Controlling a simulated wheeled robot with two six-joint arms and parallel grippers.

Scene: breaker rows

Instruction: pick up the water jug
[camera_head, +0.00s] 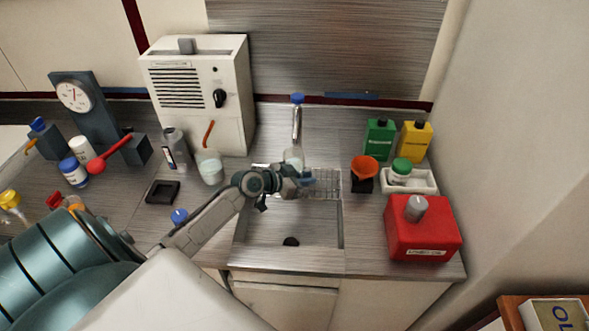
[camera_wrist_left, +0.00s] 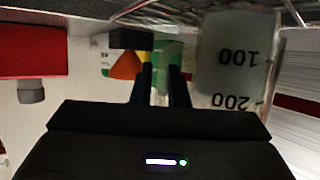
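A clear, graduated jug (camera_head: 293,158) stands under the tap on the wire rack at the back of the sink. In the left wrist view, which is upside down, it shows large and close (camera_wrist_left: 235,60), with the marks 100 and 200. My left gripper (camera_head: 308,181) is just in front of it, in the head view partly covering its lower part. In the wrist view the two fingers (camera_wrist_left: 161,85) are apart with nothing between them; the jug is beside them. A handle on the jug cannot be made out. My right gripper is not in view.
The tap (camera_head: 297,122) rises behind the jug. An orange funnel (camera_head: 364,167), a white tray (camera_head: 424,186) and a red box (camera_head: 424,232) stand right of the sink. A translucent beaker (camera_head: 209,170) stands by the white machine (camera_head: 200,90). The sink basin (camera_head: 275,228) is clear.

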